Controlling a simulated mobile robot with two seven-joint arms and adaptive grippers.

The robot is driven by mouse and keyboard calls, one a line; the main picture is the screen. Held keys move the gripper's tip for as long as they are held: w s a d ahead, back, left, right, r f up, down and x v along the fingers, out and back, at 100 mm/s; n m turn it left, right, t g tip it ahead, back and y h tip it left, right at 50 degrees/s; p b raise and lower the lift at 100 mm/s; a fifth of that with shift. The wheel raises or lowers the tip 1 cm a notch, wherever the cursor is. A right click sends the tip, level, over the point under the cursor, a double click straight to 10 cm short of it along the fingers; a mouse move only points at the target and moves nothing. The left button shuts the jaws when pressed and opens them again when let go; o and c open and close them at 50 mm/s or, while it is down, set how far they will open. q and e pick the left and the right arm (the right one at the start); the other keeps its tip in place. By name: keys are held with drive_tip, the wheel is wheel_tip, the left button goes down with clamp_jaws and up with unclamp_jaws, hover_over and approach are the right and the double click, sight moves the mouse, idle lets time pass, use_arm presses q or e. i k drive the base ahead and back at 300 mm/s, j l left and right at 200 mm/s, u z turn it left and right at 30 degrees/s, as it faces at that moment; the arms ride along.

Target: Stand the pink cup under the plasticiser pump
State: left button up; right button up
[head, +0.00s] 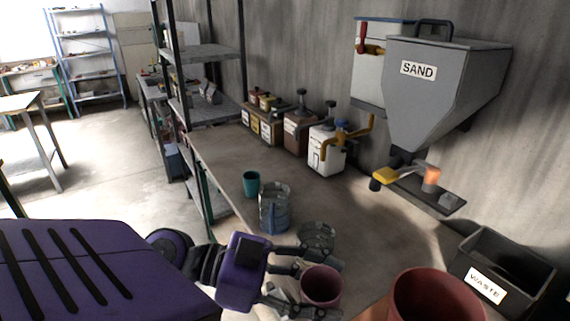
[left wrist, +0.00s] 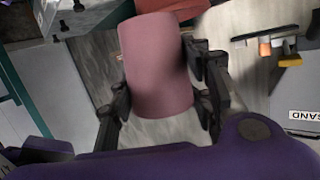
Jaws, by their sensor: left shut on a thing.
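The pink cup (head: 321,284) is between the fingers of my left gripper (head: 318,290), near the front of the workbench. In the left wrist view the gripper (left wrist: 163,92) is shut around the cup's (left wrist: 156,62) sides. Several pump-topped containers stand along the wall: a white jug (head: 326,152), a brown container (head: 299,131) and smaller ones farther left. Their labels are too small to read, so I cannot tell which is the plasticiser pump. The cup is well in front of them. My right gripper is not in view.
A larger red vessel (head: 437,297) is right of the cup. A grey SAND hopper (head: 440,90) hangs on the wall; a black WASTE bin (head: 505,262) is at right. Bare bench (head: 235,150) lies before the containers.

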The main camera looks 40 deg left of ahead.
sight(272, 159)
drive_tip(key=j+z, duration=0.3)
drive_tip(key=z, duration=0.15)
drive_tip(key=j+z, duration=0.3)
drive_tip(key=z, duration=0.15)
drive_tip(key=j+z, duration=0.2)
drive_tip(key=j, duration=0.25)
drive_tip(key=k+j+z, duration=0.2)
drive_tip(key=j, duration=0.25)
drive_tip(key=k+j, duration=0.1)
drive_tip(key=j, duration=0.2)
drive_tip(key=j+z, duration=0.15)
drive_tip(key=j, duration=0.15)
drive_tip(key=k+j, duration=0.15)
drive_tip(key=j, duration=0.15)
drive_tip(key=k+j, duration=0.15)
drive_tip(key=j, duration=0.25)
drive_tip(key=k+j, duration=0.15)
drive_tip(key=j, duration=0.25)
drive_tip(key=k+j+z, duration=0.1)
drive_tip(key=j, duration=0.3)
drive_tip(key=k+j, duration=0.2)
drive_tip(key=j, duration=0.2)
drive_tip(key=k+j, duration=0.15)
drive_tip(key=j, duration=0.25)
drive_tip(key=k+j, duration=0.15)
drive_tip(key=j, duration=0.25)
drive_tip(key=z, duration=0.05)
